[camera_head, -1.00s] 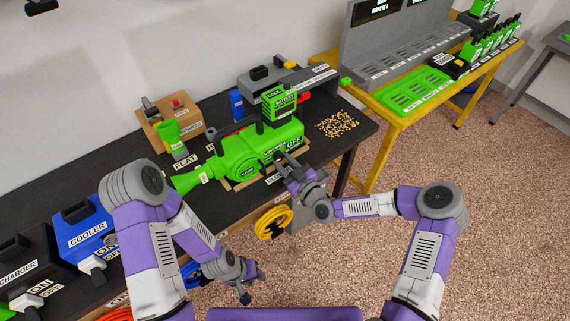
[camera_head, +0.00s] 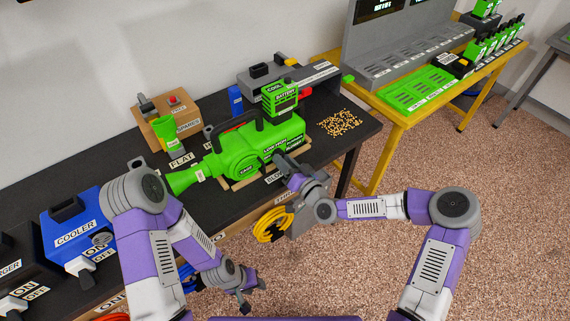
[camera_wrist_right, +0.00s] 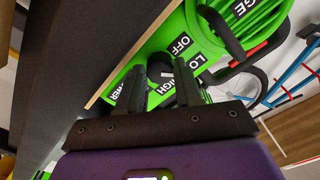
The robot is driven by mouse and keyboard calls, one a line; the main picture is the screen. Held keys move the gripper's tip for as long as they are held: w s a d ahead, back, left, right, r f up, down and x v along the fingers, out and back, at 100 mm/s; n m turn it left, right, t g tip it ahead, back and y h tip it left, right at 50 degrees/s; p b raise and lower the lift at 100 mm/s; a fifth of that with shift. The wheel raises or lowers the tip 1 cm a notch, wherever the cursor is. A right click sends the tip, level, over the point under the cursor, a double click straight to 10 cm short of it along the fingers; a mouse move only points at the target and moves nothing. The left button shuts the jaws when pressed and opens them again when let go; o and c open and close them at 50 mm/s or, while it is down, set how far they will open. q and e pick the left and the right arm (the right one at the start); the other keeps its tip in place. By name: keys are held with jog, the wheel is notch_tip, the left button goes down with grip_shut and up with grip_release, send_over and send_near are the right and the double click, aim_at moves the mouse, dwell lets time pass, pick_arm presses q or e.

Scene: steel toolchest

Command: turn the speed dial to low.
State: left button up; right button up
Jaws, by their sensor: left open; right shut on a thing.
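The green leaf-blower-shaped machine (camera_head: 237,158) lies on the dark bench with a green battery block (camera_head: 281,100) on top. Which label the dial points to cannot be told. My left gripper (camera_head: 254,292) is open and empty, low in front of the bench.
A blue cooler box (camera_head: 75,237) and a dark charger stand at the bench's left. Loose yellow pellets (camera_head: 340,123) lie right of the machine. A coiled yellow hose (camera_head: 272,225) hangs at the bench front, near my right wrist.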

jog(key=shift+m, duration=0.7)
jog(key=o, duration=1)
jog(key=shift+s, duration=0.1)
jog(key=shift+o, duration=0.2)
